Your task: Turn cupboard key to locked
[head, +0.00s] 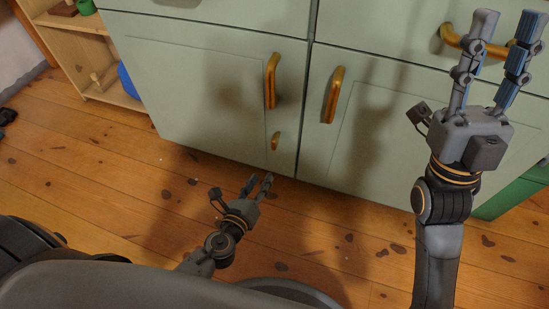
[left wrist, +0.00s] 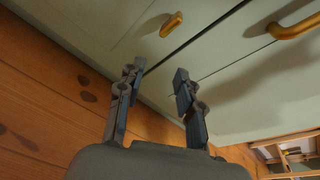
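The pale green cupboard (head: 215,75) stands against the floor with two lower doors, both shut. The brass key (head: 276,141) sits on the left door below that door's handle (head: 271,80); it also shows in the left wrist view (left wrist: 171,24) beyond my fingertips. My left gripper (head: 258,183) is open and empty, low in front of the left door and below the key, not touching it. Its spread fingers show in the left wrist view (left wrist: 158,71). My right gripper (head: 506,27) is raised at the right, open and empty, in front of the cupboard near a drawer handle.
The right door has its own brass handle (head: 334,95), and a brass drawer handle (head: 455,40) is above. An open wooden shelf (head: 85,50) with a blue object (head: 128,80) stands at the left. A green box-like thing (head: 510,193) is at the lower right. The plank floor in front is clear.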

